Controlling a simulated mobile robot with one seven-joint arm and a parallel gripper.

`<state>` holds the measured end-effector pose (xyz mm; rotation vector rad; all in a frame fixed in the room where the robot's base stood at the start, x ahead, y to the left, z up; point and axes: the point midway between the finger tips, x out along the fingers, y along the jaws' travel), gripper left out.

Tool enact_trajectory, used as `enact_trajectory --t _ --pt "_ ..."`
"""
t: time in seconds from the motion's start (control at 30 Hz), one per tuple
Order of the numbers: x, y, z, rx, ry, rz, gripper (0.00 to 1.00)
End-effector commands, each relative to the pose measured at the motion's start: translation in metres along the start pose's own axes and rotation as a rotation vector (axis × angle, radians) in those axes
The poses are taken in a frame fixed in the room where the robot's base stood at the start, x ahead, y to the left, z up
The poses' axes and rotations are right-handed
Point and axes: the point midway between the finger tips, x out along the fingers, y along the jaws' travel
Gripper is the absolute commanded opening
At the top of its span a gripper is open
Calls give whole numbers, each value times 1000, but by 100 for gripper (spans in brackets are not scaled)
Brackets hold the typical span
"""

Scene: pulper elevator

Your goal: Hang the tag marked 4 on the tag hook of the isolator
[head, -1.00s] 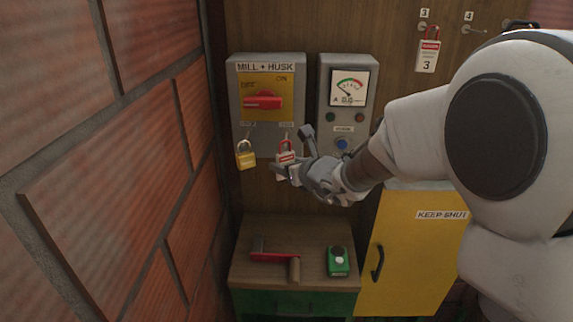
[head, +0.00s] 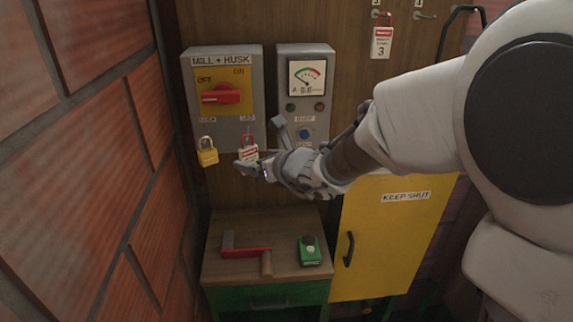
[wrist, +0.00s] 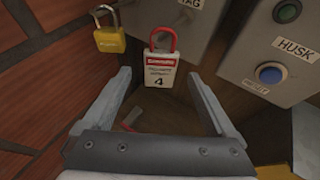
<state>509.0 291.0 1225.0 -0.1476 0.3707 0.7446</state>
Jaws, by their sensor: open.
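The tag marked 4 (head: 249,154) is white and red with a red shackle. It hangs under the right side of the grey isolator box (head: 254,100), labelled MILL + HUSK, at the place labelled TAG. In the wrist view the tag (wrist: 158,72) hangs upright, its 4 facing me. My gripper (head: 258,143) is open, its fingers on either side of the tag in the picture. In the wrist view the gripper (wrist: 160,78) shows a clear gap from each finger to the tag. The hook itself is mostly hidden behind the shackle.
A yellow padlock (head: 207,152) hangs left of the tag. The red switch (head: 221,93) sits above. A meter box (head: 305,80) is to the right. A tag marked 3 (head: 382,42) hangs on the board. A brick wall (head: 90,170) closes the left side.

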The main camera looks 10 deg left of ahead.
Motion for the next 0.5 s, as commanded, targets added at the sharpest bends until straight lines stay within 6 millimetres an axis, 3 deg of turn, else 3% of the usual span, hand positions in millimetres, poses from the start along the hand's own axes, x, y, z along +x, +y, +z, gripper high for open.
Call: enact_trajectory --t 0.5 --pt "-93 0 2 -1 -3 -2 91"
